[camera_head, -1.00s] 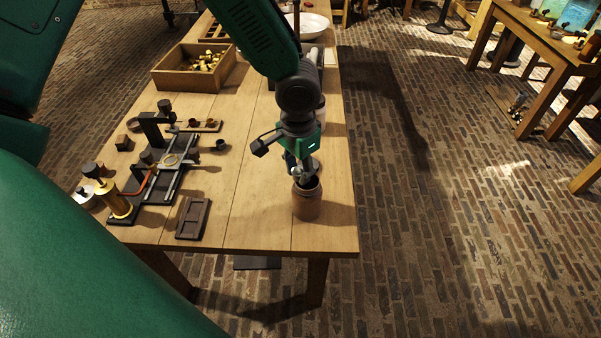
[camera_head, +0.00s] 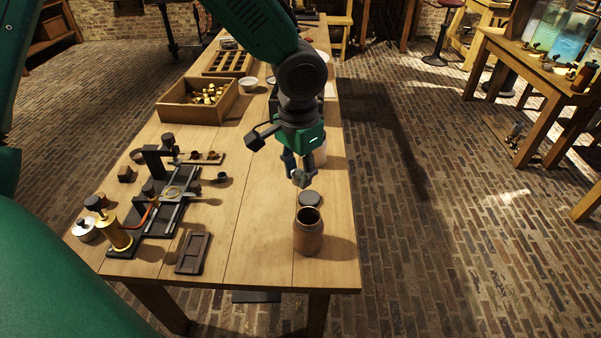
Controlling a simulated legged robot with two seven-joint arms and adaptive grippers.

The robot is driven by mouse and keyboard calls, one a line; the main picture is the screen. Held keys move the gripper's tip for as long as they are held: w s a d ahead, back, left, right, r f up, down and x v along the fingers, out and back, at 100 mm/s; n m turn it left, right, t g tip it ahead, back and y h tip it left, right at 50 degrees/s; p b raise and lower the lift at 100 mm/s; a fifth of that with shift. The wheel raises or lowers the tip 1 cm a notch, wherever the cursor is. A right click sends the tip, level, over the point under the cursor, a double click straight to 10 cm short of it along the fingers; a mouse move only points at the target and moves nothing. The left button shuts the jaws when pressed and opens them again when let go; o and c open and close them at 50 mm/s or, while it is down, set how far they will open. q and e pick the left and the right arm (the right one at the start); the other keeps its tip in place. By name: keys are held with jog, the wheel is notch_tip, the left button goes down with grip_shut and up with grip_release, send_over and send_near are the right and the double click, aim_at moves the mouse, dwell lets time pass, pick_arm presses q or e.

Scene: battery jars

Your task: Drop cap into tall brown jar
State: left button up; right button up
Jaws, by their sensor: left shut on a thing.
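The tall brown jar (camera_head: 308,240) stands upright and open near the front right corner of the wooden table. My left gripper (camera_head: 303,180) is above and behind the jar mouth, apart from the jar. My right gripper is not in view.
A dark fixture (camera_head: 160,205) with a brass cylinder (camera_head: 115,232) stands at the left. A small dark tray (camera_head: 193,252) lies at the front. A wooden box (camera_head: 185,112) of brass pieces is farther back. The table middle is clear.

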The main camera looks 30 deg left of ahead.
pick_arm(q)
jog(key=r+p, duration=0.1)
jog(key=p, duration=0.2)
jog(key=shift+w, duration=0.1)
jog(key=shift+w+d+p, duration=0.2)
jog(key=shift+w+p, duration=0.1)
jog(key=shift+p, duration=0.2)
jog(key=shift+d+f+b, duration=0.15)
jog(key=shift+f+b, duration=0.15)
jog(key=shift+b, duration=0.1)
notch_tip(320, 180, down, 5)
jog(key=b, duration=0.6)
jog(key=shift+f, duration=0.2)
jog(key=o, duration=0.9)
jog(key=shift+c, duration=0.2)
